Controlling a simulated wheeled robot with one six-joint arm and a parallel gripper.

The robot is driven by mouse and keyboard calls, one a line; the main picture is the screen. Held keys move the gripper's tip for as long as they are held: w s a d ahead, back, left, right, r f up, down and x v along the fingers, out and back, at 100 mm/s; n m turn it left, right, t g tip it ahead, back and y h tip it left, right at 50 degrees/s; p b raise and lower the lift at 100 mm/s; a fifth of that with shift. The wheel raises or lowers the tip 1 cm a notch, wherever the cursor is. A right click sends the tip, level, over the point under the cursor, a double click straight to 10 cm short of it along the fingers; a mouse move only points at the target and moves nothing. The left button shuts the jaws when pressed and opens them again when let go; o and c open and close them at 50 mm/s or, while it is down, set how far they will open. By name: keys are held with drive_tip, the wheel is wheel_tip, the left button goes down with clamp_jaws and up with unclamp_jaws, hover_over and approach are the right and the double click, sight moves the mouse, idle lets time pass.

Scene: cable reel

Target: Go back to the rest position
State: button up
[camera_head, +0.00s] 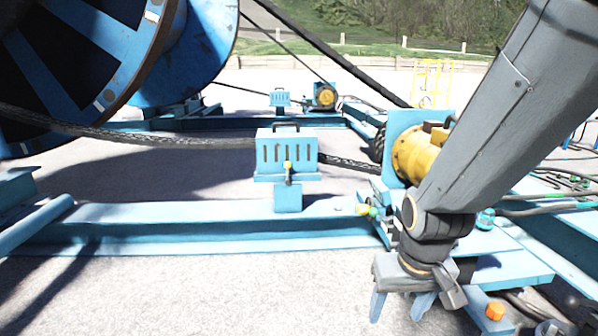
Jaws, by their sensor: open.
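My grey arm comes down from the upper right of the head view. My gripper (400,304) hangs at the lower right, pointing down, with its two fingers apart and nothing seen between them. It is in front of the blue frame's right corner; I cannot tell its exact distance from the frame. A yellow motor (412,155) on a blue mount is behind my arm and partly hidden by it.
A large blue cable reel (190,50) stands at the upper left. A dark cable (150,138) runs through a blue slotted box (284,152) above a blue beam (200,228). An orange knob (495,311) is right of my gripper. Gravel at front left is clear.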

drive_tip(key=s+a+n+g, duration=0.1)
drive_tip(key=s+a+n, duration=0.2)
drive_tip(key=s+a, duration=0.5)
drive_tip(key=s+a+n+g, duration=0.2)
drive_tip(key=s+a+n, duration=0.25)
drive_tip(key=a, duration=0.75)
drive_tip(key=d+r+m+p, duration=0.4)
drive_tip(key=d+r+p, duration=0.6)
drive_tip(key=r+p, duration=0.4)
drive_tip(key=d+r+m+p, duration=0.3)
drive_tip(key=d+r+p, duration=0.7)
drive_tip(key=r+p, duration=0.3)
drive_tip(key=shift+s+d+r+m+p, duration=0.3)
drive_tip(key=shift+r+m+p, duration=0.1)
drive_tip(key=shift+p, duration=0.35)
